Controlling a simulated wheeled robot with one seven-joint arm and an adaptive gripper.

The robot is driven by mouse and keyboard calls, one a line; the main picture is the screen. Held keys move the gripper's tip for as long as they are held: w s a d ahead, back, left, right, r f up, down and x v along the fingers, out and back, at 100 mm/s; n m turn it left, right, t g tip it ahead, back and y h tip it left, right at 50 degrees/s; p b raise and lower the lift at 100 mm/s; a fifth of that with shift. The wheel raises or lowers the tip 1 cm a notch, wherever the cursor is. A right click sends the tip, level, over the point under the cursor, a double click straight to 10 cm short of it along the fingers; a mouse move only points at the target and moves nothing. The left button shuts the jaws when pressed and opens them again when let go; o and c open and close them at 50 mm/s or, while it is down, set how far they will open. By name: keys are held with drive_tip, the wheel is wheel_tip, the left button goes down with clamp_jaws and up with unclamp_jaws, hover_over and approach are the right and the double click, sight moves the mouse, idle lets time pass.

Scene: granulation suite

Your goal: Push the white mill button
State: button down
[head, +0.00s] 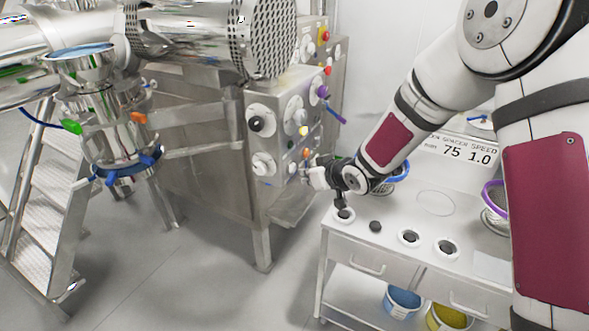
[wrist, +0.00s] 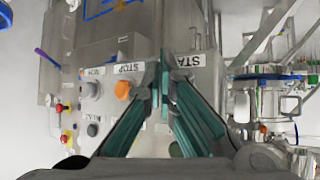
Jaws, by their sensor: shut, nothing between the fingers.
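My gripper (head: 316,176) is shut and empty, with its fingertips up against or very near the side control panel (head: 289,120) of the steel machine. In the wrist view, the teal-padded fingers of my gripper (wrist: 164,78) meet beside an upside-down START label (wrist: 185,62) and partly cover the panel. An orange button (wrist: 122,90) sits left of them by an upside-down STOP label (wrist: 130,67). A pale round button (wrist: 90,89) is farther left; I cannot tell whether it is the white mill button. Whether the fingertips touch any button is hidden.
A steel cart (head: 405,222) with round holders stands below my arm. Blue and yellow buckets sit on its lower shelf. Several knobs and a purple lever (head: 323,91) project from the panel above my gripper.

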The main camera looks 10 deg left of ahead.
drive_tip(key=shift+a, duration=0.15)
drive_tip(key=shift+w+a, duration=0.15)
drive_tip(key=shift+a, duration=0.1)
